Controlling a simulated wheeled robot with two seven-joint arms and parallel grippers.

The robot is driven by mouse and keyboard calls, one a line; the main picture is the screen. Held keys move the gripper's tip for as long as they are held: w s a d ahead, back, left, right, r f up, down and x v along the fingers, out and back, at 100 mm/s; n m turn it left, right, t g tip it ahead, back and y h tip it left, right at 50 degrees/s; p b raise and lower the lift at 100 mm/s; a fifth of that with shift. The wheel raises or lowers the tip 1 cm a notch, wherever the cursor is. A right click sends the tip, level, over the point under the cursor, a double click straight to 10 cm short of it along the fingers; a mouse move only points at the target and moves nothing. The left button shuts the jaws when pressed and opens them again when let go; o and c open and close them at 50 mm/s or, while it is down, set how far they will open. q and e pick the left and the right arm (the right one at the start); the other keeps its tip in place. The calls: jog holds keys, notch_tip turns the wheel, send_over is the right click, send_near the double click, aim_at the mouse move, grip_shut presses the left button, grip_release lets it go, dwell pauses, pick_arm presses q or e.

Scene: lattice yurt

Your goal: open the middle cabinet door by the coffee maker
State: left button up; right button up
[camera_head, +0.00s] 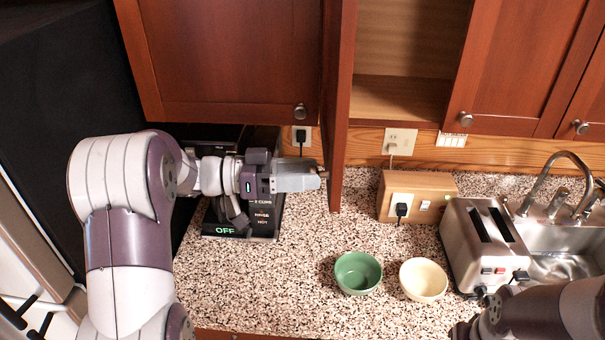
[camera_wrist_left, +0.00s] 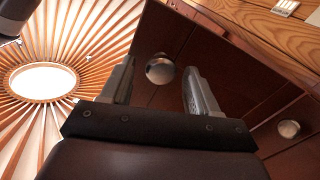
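The middle cabinet door (camera_head: 340,100) stands swung out, seen nearly edge-on, with the bare cabinet interior (camera_head: 400,90) showing to its right. My left gripper (camera_head: 322,177) is close to the left of this door's lower part, pointing right. In the left wrist view, its fingers (camera_wrist_left: 155,90) are apart with nothing held. A round metal knob (camera_wrist_left: 160,68) shows in the gap beyond them; I cannot tell for sure which door it belongs to. The coffee maker (camera_head: 225,230), with a lit OFF display, stands behind and below my left gripper, partly hidden. My right gripper is not in view.
The left cabinet door (camera_head: 230,60) is closed, as is the right one (camera_head: 520,60). A green bowl (camera_head: 358,273), a cream bowl (camera_head: 423,280), a toaster (camera_head: 480,240) and a sink (camera_head: 565,262) are on the right. The front-left speckled counter (camera_head: 260,295) is clear.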

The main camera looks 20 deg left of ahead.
pick_arm(q)
jog(key=shift+f, duration=0.1)
jog(key=b+v, duration=0.5)
jog(key=v, duration=0.7)
jog(key=shift+a+b, duration=0.3)
jog(key=shift+a, duration=0.05)
jog(key=shift+s, duration=0.15)
